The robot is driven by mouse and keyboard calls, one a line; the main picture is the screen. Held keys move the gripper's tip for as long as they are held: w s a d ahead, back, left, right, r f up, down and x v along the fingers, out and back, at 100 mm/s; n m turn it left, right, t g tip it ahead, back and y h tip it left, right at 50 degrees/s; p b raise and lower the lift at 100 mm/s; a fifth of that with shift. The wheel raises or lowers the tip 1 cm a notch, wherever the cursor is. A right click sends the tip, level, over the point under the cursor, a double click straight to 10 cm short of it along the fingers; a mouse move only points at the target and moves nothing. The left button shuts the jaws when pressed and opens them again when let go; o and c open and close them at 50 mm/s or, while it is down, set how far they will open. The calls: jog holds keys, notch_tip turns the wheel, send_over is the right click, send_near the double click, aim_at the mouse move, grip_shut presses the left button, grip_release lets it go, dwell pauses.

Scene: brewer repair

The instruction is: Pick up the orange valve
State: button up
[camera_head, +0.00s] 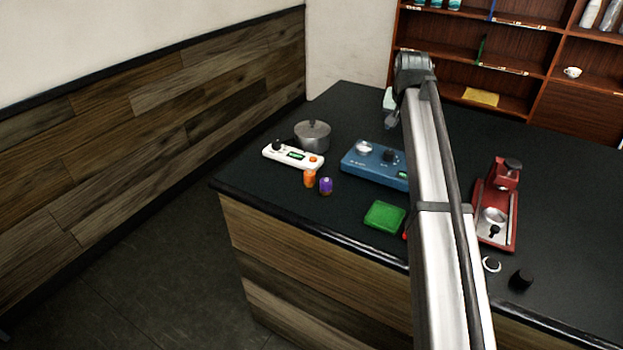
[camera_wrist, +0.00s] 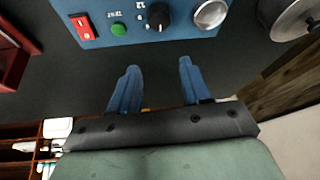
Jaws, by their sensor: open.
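The orange valve (camera_head: 310,178) is a small upright orange cylinder near the front left of the dark counter. It stands just left of a similar purple piece (camera_head: 326,186) and in front of the white device (camera_head: 293,156). My gripper, seen in the wrist view (camera_wrist: 158,68), has its two blue fingers apart with nothing between them. It is over the counter near the blue device (camera_wrist: 155,28), on its far side and away from the orange valve. The valve is not visible in the wrist view. In the head view my arm hides most of the gripper.
A metal pot (camera_head: 313,136) stands behind the white device. A green block (camera_head: 384,215) lies near the front edge. A red machine (camera_head: 497,205) stands at right, with a black cup-like piece (camera_head: 521,279) nearer the edge. Shelves (camera_head: 470,75) stand behind the counter.

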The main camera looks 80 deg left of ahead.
jog(key=s+a+r+n+h, duration=0.1)
jog(key=s+a+r+h, duration=0.1)
jog(key=s, duration=1.3)
jog(key=g+h, duration=0.2)
send_over(310, 172)
jog(key=shift+n, duration=0.3)
jog(key=f, duration=0.8)
jog(key=shift+d+f, duration=0.15)
jog(key=shift+d, duration=0.15)
jog(key=shift+a+f, duration=0.15)
jog(key=shift+f, duration=1.3)
jog(key=shift+a+f, duration=0.15)
jog(key=shift+f, duration=1.25)
jog(key=shift+c, duration=0.3)
grip_shut()
jog(key=shift+r, duration=0.15)
